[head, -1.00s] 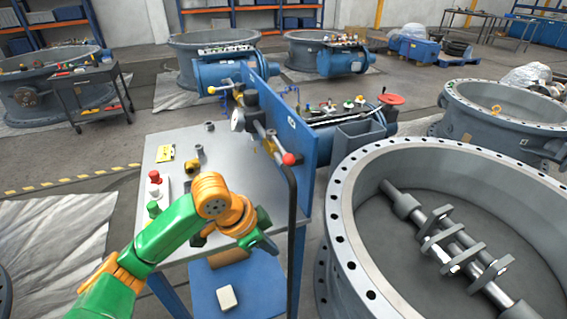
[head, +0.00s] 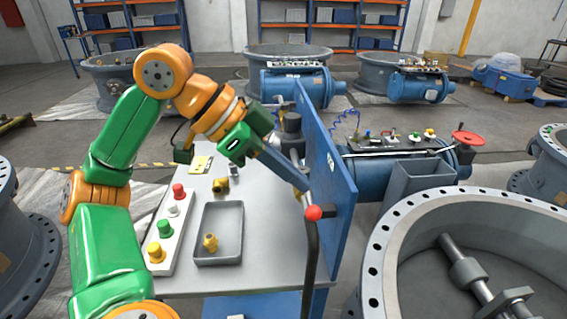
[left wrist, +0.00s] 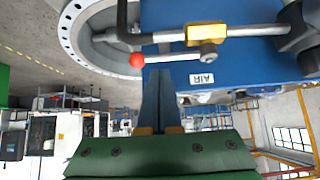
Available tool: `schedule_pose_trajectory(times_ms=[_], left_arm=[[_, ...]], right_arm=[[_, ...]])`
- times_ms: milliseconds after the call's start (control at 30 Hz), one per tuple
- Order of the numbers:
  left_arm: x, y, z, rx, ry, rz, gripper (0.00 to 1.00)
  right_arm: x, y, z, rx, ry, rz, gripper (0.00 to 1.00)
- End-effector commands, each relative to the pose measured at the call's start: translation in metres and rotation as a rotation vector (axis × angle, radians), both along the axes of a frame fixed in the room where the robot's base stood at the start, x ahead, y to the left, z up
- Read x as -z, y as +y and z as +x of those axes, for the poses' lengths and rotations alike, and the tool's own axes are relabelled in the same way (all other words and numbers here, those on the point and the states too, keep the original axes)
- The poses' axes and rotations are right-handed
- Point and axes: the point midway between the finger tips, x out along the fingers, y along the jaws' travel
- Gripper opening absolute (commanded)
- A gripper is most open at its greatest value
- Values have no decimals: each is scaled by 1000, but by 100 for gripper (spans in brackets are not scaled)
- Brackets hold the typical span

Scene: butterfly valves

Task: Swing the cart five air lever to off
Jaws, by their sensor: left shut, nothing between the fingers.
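The air lever ends in a red ball (head: 313,213) on the near edge of the cart's upright blue panel (head: 325,150). In the left wrist view the red ball (left wrist: 137,60) sits on a thin rod lying along the silver pipe, joined to a yellow valve body (left wrist: 207,34). A label reading AIR (left wrist: 202,79) is on the blue panel beside it. My left gripper (head: 300,186) is shut and empty, its tips close to the lever rod, near the ball. In the left wrist view its fingers (left wrist: 160,76) point at the rod; I cannot tell if they touch. My right gripper is out of view.
The grey cart top (head: 262,255) carries a grey tray (head: 198,235) with a brass fitting and a white button strip (head: 170,235). A dark bent bar (head: 311,260) rises at the cart's near edge. A large flanged ring (head: 400,240) stands close on the right.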

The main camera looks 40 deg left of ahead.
Motion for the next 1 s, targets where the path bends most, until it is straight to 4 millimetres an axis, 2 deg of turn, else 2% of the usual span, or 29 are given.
schedule_pose_trajectory(times_ms=[33,233,1000], left_arm=[[9,-4,4,3,2,2,0],[21,-13,15,1,0,0,0],[22,-16,15,64,1,1,0]], right_arm=[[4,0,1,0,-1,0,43],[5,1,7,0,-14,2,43],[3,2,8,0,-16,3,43]])
